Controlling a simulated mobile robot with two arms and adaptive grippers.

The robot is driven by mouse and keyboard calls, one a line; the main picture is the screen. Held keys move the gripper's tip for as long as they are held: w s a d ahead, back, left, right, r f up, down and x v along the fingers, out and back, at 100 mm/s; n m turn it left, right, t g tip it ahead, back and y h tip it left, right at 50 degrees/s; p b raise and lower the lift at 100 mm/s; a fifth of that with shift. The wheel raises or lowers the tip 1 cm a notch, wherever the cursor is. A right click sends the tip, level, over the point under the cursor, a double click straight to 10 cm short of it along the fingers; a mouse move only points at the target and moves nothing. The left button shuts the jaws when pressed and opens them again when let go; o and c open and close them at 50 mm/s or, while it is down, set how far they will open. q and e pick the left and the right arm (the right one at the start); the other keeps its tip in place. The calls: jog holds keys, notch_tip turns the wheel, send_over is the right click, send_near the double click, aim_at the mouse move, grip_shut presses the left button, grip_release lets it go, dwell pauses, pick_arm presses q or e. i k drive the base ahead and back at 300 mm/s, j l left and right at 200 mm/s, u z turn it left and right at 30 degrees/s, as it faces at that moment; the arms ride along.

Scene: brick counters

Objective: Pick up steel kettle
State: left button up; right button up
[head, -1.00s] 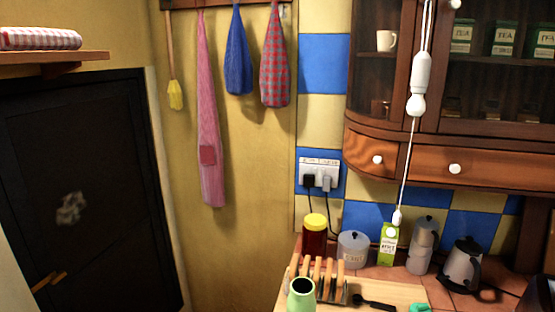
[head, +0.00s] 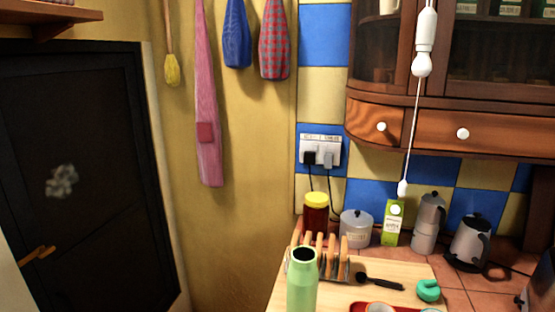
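A steel kettle (head: 469,241) with a dark handle and dark base stands upright on the tiled counter at the right of the head view. Beside it on its left is a taller metal moka pot (head: 428,224), which looks like a stovetop coffee maker. Neither of my grippers shows in the head view.
Left of the moka pot stand a green carton (head: 393,224), a grey lidded canister (head: 356,228) and a yellow-lidded jar (head: 315,214). In front are a toast rack (head: 318,262), a green bottle (head: 302,284), a black spoon (head: 380,282) and a red tray (head: 360,307). A wooden cabinet (head: 490,132) overhangs the counter.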

aim_at(473, 248)
jog(key=z, duration=1.25)
jog(key=k+j, duration=0.1)
jog(key=j, duration=0.55)
jog(key=k+z, duration=0.05)
